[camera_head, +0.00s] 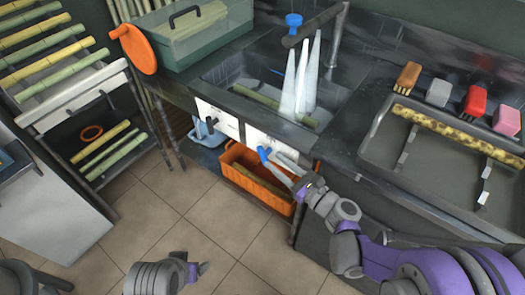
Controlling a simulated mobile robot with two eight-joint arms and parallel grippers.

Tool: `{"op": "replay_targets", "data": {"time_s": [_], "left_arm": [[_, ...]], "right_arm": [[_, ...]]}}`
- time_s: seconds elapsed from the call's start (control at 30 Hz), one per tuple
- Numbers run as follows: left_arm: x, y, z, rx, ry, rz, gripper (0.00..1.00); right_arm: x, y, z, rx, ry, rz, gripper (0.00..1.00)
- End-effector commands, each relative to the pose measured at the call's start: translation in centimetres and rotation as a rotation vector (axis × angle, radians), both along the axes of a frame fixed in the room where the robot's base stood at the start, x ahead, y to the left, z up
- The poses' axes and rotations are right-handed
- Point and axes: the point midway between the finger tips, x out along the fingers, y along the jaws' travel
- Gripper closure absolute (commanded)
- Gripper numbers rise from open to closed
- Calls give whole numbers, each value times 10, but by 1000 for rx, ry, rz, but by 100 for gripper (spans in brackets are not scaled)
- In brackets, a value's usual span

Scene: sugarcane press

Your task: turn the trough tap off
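A blue tap handle (293,20) sits on the dark pipe above the sink trough (245,70). White streams of water (302,85) fall from the pipe into the trough, so water is running. A second blue handle (264,154) is at a white panel on the trough's front. My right gripper (272,166) is in front of that panel, its two grey fingers apart, with the tips close by the lower blue handle. I cannot tell whether they touch it. My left gripper (203,270) is low over the floor, far from both handles; its fingers are too small to judge.
An orange crate (240,158) stands beneath the trough. A metal tray (430,160) holding a mottled cane is at the right, with several coloured blocks behind it. The tiled floor (140,200) is clear.

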Motion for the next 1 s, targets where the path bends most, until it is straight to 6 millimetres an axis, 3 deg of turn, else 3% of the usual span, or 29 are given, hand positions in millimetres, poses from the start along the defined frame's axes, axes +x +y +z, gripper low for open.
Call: {"op": "replay_targets", "data": {"time_s": [0.1,0.33,0.77,1.0], "left_arm": [[1,0,-4,0,1,0,25],[2,0,-9,0,1,0,25],[2,0,-10,0,1,0,25],[2,0,-10,0,1,0,25]], "right_arm": [[18,19,-1,-1,0,4,62],[43,42,-1,-2,-1,2,62],[52,50,0,-4,-2,1,62],[52,50,0,-4,-1,1,100]]}}
